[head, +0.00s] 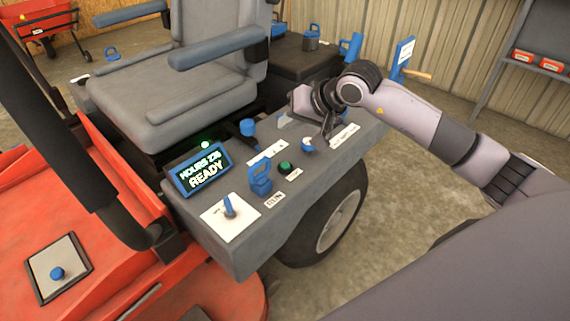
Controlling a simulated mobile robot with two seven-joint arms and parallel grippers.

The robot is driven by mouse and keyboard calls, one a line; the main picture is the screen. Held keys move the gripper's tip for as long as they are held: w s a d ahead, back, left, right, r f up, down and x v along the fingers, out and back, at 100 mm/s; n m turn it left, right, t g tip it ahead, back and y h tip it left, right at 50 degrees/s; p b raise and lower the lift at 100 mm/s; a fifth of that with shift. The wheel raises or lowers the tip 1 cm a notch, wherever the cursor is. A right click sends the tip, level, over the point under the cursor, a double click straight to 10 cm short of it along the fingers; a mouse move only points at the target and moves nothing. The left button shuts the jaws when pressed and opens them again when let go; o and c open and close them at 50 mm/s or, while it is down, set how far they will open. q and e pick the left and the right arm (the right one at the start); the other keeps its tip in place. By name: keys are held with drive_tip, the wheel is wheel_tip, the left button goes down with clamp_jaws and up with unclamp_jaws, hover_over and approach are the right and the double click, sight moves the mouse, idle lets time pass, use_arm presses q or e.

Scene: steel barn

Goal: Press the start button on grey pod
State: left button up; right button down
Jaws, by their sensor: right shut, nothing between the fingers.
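The grey pod (230,249) is a console beside the seat of a red ride-on machine. A round green button (285,167) in a dark ring sits on its top face, with a small label in front of it; I take it for the start button. My right gripper (326,138) is shut and empty, low over the rear part of the pod. The button is in clear sight. My left gripper is out of view.
A lit display (202,168) reads "HOURS 226 READY". A blue upright lever (260,178) stands just left of the button, and a blue toggle (229,206) sits on a white plate in front. The grey seat (180,95) and armrest are behind.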

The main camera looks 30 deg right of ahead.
sight(289, 166)
drive_tip(key=shift+f, duration=0.1)
